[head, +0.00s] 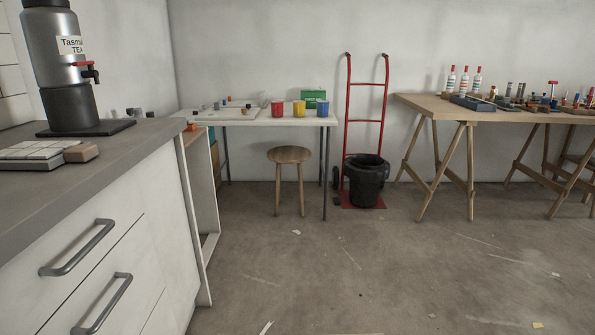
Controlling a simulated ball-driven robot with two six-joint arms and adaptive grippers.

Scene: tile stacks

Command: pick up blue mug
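A blue mug (322,108) stands upright near the right end of the white table (250,120) at the back wall. A yellow mug (299,108) and a red mug (278,108) stand in a row to its left. A green box (313,98) is behind the blue mug. The mugs are far off and small in the head view. Neither of my grippers shows.
A grey counter with drawers (105,260) fills the left side. A wooden stool (289,156) stands before the white table. A red hand truck (366,120) and black bin (367,180) are right of it. A trestle table (440,104) stands farther right. The middle floor is clear.

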